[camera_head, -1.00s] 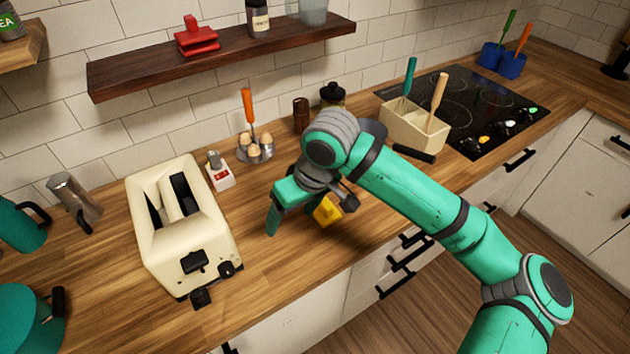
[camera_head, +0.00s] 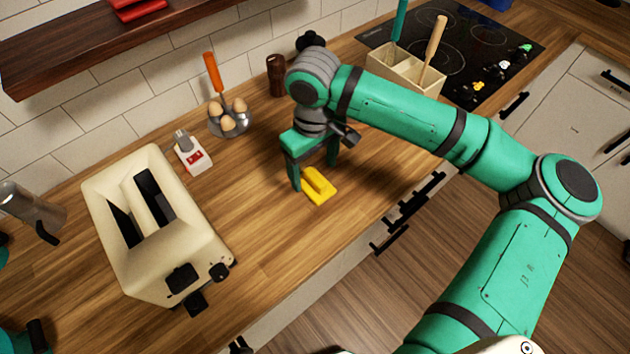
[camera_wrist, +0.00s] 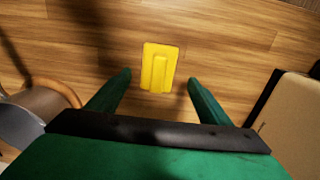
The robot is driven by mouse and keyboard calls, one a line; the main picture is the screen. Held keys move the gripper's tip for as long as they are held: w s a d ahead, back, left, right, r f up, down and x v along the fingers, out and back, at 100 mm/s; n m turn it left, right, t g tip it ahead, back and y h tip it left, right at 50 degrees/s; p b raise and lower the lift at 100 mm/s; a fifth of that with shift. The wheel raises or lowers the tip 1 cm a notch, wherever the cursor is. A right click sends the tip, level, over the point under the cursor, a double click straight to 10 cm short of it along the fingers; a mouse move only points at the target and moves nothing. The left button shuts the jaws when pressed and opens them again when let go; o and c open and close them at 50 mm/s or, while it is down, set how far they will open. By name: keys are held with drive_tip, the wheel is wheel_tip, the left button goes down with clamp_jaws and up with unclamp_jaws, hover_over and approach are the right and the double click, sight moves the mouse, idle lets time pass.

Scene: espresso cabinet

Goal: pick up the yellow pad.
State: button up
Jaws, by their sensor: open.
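The yellow pad (camera_head: 319,186) lies flat on the wooden counter near its front edge, with a raised ridge handle on top. It also shows whole in the wrist view (camera_wrist: 159,67), just beyond the fingertips and roughly between their lines. My gripper (camera_head: 315,175) is open and empty, fingers pointing down, above and just behind the pad in the head view. In the wrist view its two green fingers (camera_wrist: 158,78) are spread wider than the pad. I see no contact with the pad.
A cream toaster (camera_head: 205,255) stands at left on the counter (camera_head: 270,235). A small red-and-white device (camera_head: 193,155), an egg holder (camera_head: 228,122) and a brown shaker (camera_head: 276,75) stand behind. A cream utensil box (camera_head: 405,70) is by the cooktop. Counter around the pad is clear.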

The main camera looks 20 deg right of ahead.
sight(315, 178)
drive_tip(key=shift+w+d+f, duration=0.15)
drive_tip(key=shift+f, duration=2.55)
drive_tip(key=c, duration=1.2)
drive_tip(key=shift+d, duration=0.1)
drive_tip(key=shift+c, duration=0.2)
